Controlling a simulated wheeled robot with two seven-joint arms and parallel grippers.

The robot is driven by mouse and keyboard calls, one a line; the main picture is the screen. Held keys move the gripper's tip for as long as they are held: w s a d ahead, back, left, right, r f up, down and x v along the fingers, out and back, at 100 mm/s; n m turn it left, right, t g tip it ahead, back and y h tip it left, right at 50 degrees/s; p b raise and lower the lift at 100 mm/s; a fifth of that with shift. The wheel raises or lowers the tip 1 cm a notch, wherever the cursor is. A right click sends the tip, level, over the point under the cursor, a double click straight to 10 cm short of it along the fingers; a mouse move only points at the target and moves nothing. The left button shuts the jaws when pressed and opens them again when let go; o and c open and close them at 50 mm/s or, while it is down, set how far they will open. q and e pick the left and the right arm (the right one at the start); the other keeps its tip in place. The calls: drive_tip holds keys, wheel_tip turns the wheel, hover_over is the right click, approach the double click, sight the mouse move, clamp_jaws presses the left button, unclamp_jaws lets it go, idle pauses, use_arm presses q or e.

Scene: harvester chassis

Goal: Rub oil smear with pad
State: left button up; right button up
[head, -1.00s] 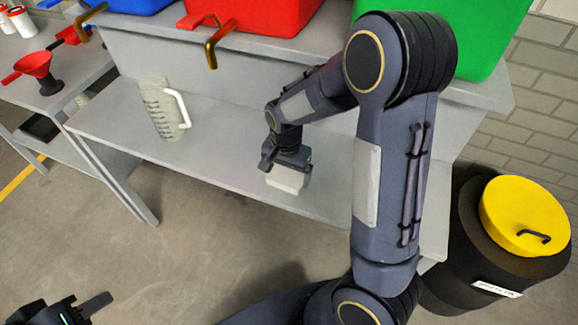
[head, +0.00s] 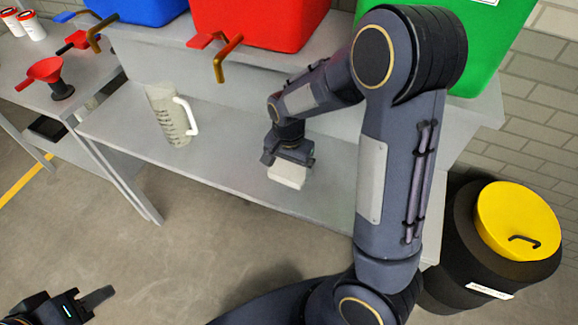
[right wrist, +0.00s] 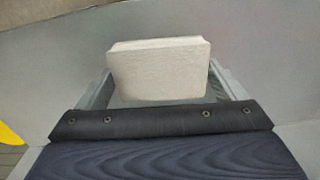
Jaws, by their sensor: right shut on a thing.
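The pad is a small off-white block (head: 287,175), held at the lower edge of my right gripper (head: 288,164) over the grey shelf (head: 235,168). In the right wrist view the pad (right wrist: 160,68) sits between the two fingers, and the gripper is shut on it. I cannot tell whether the pad touches the shelf. No oil smear shows; the pad, gripper and arm cover part of the shelf. My left gripper (head: 85,306) is at the bottom left of the head view, over the floor; only one finger shows clearly and its opening cannot be judged.
A clear measuring jug (head: 172,118) with a white handle stands on the shelf left of my right gripper. A black bin with a yellow lid (head: 515,222) is at the right. A red funnel (head: 45,72) stands left.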

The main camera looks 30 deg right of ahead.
drive_tip(key=shift+r, duration=0.15)
wheel_tip(320, 180, up, 3)
drive_tip(key=p, duration=0.2)
drive_tip(key=shift+p, duration=0.35)
